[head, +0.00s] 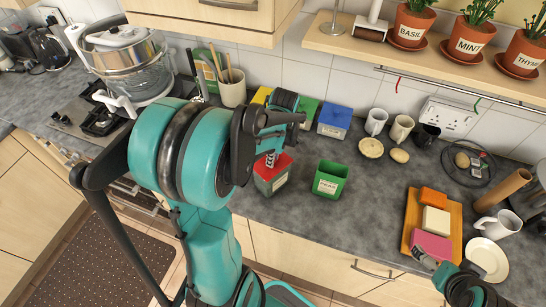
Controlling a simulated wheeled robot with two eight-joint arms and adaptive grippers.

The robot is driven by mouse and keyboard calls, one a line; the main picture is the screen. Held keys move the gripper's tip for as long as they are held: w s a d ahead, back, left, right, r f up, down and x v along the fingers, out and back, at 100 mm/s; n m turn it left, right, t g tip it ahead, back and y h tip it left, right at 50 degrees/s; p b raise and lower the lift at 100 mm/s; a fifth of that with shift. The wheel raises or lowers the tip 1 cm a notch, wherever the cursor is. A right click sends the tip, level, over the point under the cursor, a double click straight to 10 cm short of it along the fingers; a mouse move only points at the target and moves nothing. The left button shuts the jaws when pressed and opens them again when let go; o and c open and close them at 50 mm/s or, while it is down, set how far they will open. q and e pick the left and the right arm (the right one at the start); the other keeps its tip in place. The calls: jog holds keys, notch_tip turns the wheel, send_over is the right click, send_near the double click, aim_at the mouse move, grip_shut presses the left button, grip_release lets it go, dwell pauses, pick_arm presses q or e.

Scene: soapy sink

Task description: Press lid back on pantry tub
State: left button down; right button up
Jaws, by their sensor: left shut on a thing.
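A red-topped pantry tub (279,184) with a pale label stands on the grey worktop, just below my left gripper. Its red lid (284,164) shows at the top, partly covered by the gripper. My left gripper (271,160) reaches down from the teal arm and is shut at the red lid; the exact contact and the lid's fit on the rim are hard to see. A green tub (330,180) to its right is open at the top. My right gripper (432,262) is at the lower right near a pink block; its jaws are too unclear to read.
Blue (334,121), green (309,108) and yellow (261,96) tubs stand behind. A wooden board (412,217) with coloured blocks, mugs (401,128), a plate (488,260) and a cardboard tube (503,189) are to the right. Worktop between the green tub and board is clear.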

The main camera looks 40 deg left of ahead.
pick_arm(q)
jog(key=shift+f+b, duration=0.35)
jog(key=shift+b, duration=0.05)
dwell(1.1)
jog(key=c, duration=0.8)
grip_release()
jog(key=shift+c, duration=0.2)
jog(key=shift+r, duration=0.1)
jog(key=shift+r+p, duration=2.7)
jog(key=shift+r, duration=0.75)
grip_shut()
